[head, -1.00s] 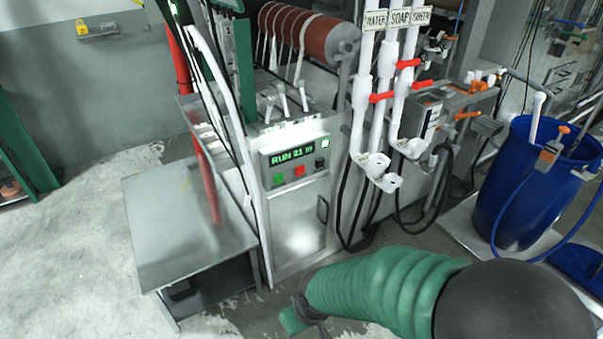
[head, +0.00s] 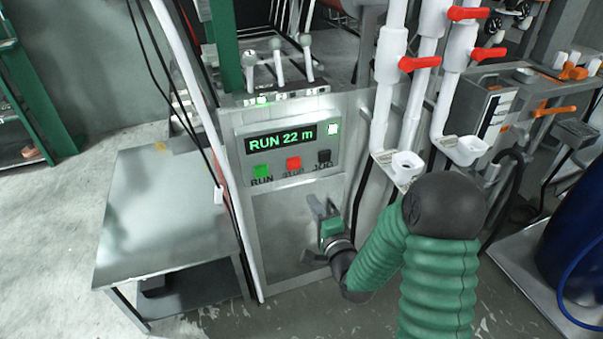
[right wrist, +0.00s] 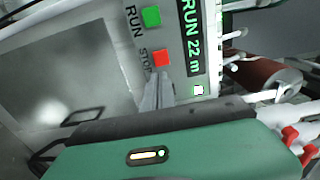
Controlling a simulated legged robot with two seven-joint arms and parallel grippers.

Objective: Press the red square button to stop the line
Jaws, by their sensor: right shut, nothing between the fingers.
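The red square button (head: 293,163) sits on the grey control panel, between a green RUN button (head: 261,171) and a black button (head: 323,156). My right gripper (head: 321,206) is shut and empty, its fingertips pointing up in front of the panel, below and slightly right of the red button. The gap in depth to the panel is hard to judge. My left gripper is not in view.
The display (head: 281,139) above the buttons reads RUN 22 m. Several levers (head: 279,62) stand on top of the panel. White pipes with red valve handles (head: 420,63) rise to the right. A metal table (head: 163,215) stands at left, a blue barrel (head: 575,245) at right.

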